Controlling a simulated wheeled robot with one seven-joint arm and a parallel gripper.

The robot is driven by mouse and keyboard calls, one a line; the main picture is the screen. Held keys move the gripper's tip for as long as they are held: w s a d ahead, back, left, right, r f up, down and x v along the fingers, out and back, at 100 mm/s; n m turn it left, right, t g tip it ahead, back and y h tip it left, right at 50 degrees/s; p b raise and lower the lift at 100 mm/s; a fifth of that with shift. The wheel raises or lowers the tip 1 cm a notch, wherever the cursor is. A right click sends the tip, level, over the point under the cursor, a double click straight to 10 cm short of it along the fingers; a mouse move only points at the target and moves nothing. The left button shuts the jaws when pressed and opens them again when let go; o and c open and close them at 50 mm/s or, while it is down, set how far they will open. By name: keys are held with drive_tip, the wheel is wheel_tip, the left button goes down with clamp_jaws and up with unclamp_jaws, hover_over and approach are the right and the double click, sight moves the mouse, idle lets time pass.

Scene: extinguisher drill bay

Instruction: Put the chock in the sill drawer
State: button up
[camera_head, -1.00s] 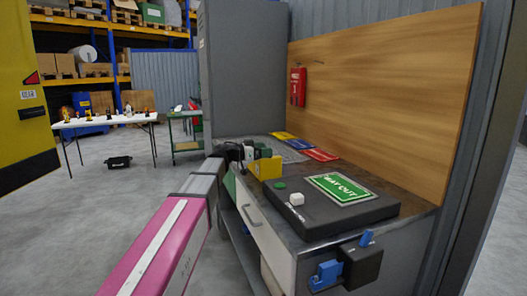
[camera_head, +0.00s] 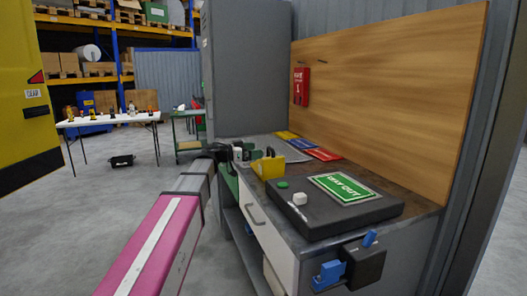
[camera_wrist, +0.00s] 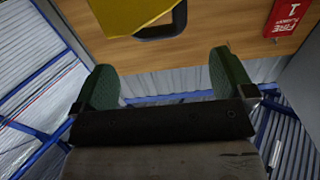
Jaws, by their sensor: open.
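The yellow chock (camera_head: 268,167), with a dark handle on top, sits on the bench top just behind the black box. In the wrist view the chock (camera_wrist: 125,15) fills the top edge, partly cut off, with its dark handle loop showing. My gripper (camera_head: 245,152) is just left of the chock and apart from it. In the wrist view my gripper (camera_wrist: 164,65) has its green-padded fingers spread with nothing between them. The drawer (camera_head: 268,232) has a white front with a grey handle below the bench top and looks shut.
A black box with a green button (camera_head: 283,184), a white knob (camera_head: 300,198) and a green sign (camera_head: 343,188) covers the bench's near part. Coloured cards (camera_head: 322,154) lie behind. A wooden board (camera_head: 385,100) with a red fire box (camera_head: 300,86) stands at the right.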

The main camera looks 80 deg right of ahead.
drive_tip(key=v, duration=0.6)
